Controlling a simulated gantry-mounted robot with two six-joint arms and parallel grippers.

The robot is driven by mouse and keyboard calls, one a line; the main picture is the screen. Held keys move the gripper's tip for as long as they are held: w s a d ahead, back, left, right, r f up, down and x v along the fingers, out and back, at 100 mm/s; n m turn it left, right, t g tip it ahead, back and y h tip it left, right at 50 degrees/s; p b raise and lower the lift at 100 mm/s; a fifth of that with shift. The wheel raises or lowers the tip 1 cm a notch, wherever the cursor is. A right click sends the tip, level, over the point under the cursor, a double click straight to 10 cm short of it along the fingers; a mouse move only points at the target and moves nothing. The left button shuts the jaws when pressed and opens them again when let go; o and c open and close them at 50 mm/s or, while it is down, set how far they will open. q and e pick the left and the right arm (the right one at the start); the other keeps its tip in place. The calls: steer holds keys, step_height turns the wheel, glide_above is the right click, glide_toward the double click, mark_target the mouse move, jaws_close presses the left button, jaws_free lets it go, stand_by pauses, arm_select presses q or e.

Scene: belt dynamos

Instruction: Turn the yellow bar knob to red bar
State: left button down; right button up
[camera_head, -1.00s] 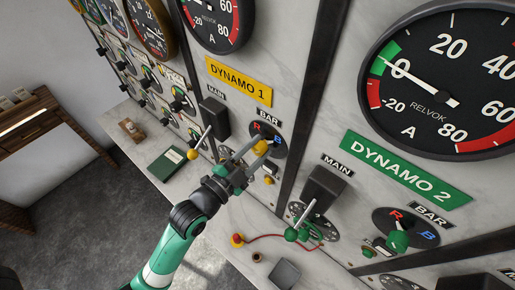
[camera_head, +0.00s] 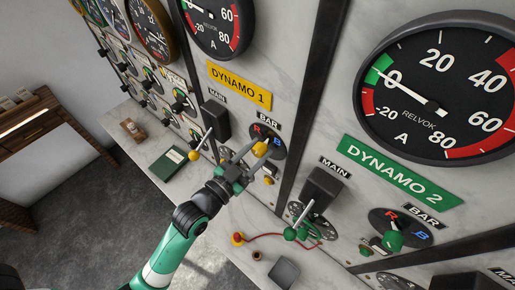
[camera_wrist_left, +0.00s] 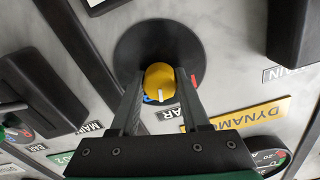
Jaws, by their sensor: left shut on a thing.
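The yellow bar knob (camera_head: 261,148) sits on the dark round plate under the BAR label of the yellow DYNAMO 1 sign (camera_head: 239,86). A red R (camera_head: 258,129) and a blue B (camera_head: 277,142) are printed above it. My left gripper (camera_head: 252,147) is shut on this knob. In the left wrist view the yellow knob (camera_wrist_left: 160,80) lies between the two fingers, and its white mark points down the picture, toward the partly hidden letters and BAR label. My right gripper is not in view.
A yellow-tipped lever (camera_head: 194,155) stands left of my gripper. DYNAMO 2's green bar knob (camera_head: 391,239) and green-tipped lever (camera_head: 291,233) are to the right.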

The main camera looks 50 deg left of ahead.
arm_select(q)
steer(key=n+p, duration=0.2)
steer(key=n, duration=0.4)
steer(key=shift+r+n, duration=0.1)
steer(key=shift+n, duration=0.2)
steer(key=n+p, duration=0.1)
steer(key=n, duration=0.4)
steer(key=shift+p, duration=0.3)
steer(key=shift+n, duration=0.4)
steer(key=shift+c, duration=1.9)
jaws_free()
steer(key=shift+s, duration=0.1)
